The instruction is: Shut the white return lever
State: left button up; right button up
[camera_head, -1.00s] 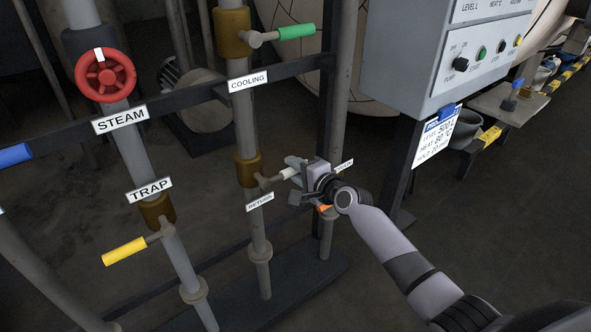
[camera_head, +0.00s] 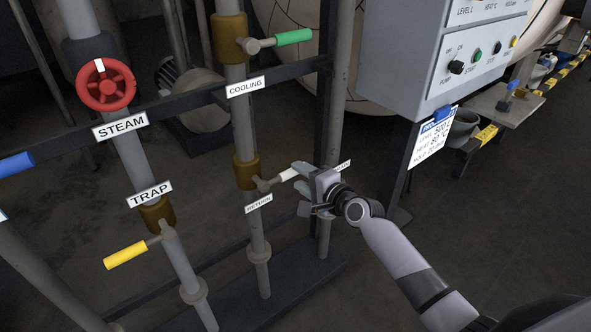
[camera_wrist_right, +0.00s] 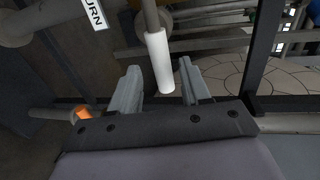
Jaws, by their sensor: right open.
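The white return lever (camera_head: 288,175) sticks out to the right from the brass valve body (camera_head: 247,172) on the middle pipe, above the RETURN label (camera_head: 259,204). My right gripper (camera_head: 303,190) is at the lever's outer end and partly hides it. In the right wrist view the white lever (camera_wrist_right: 159,62) reaches down toward the gap between the two fingers of my right gripper (camera_wrist_right: 160,88). The fingers are open, with space on both sides of the lever. My left gripper is not in view.
A green lever (camera_head: 293,37) is above, by the COOLING label. A red STEAM wheel (camera_head: 105,84) and a yellow TRAP lever (camera_head: 125,255) are on the left pipe. A control box (camera_head: 440,60) stands at the right. An orange handle (camera_wrist_right: 83,112) shows beside the gripper in the wrist view.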

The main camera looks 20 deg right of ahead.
jog(key=v, duration=0.3)
jog(key=shift+s+p, duration=0.15)
jog(key=shift+p, duration=0.2)
jog(key=s+a+f+n+g+h, duration=0.15)
jog(key=s+f+n, duration=0.3)
jog(key=s, duration=0.55)
jog(key=s+a+f+n+g, duration=0.1)
jog(key=s+f+n+g, duration=0.1)
jog(key=s+f+n, duration=0.5)
jog(key=s+a+f+n+g+h, duration=0.1)
jog(key=s+n, duration=0.4)
jog(key=s, duration=0.7)
notch_tip(320, 180, up, 13)
jog(key=d+p, duration=0.1)
jog(key=p, duration=1.4)
jog(key=shift+s+d, duration=0.25)
jog(key=shift+d, duration=0.1)
jog(key=shift+f+h, duration=0.15)
jog(key=shift+h, duration=0.1)
